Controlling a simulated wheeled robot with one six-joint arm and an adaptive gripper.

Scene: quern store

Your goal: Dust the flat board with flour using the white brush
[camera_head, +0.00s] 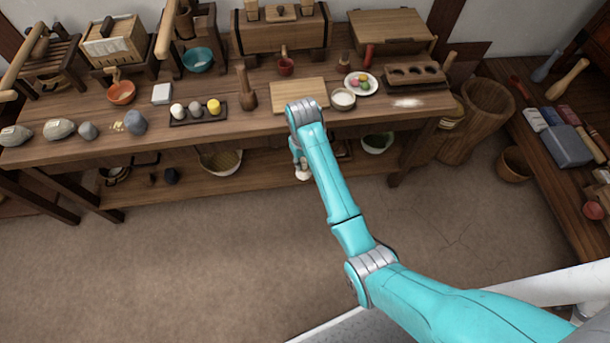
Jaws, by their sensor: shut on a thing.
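The flat board (299,93), pale wood, lies on the long workbench near its middle, with its near edge partly behind my arm. A bowl of white flour (343,98) stands just right of it. My gripper (301,165) hangs in front of the bench's near edge, below the board in the picture, partly hidden by my arm. It is shut on a small white-ended thing that looks like the white brush (303,175). Its handle is mostly hidden.
A white powder patch (407,103) lies on the workbench (225,138) at right. A side table (548,165) stands at right.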

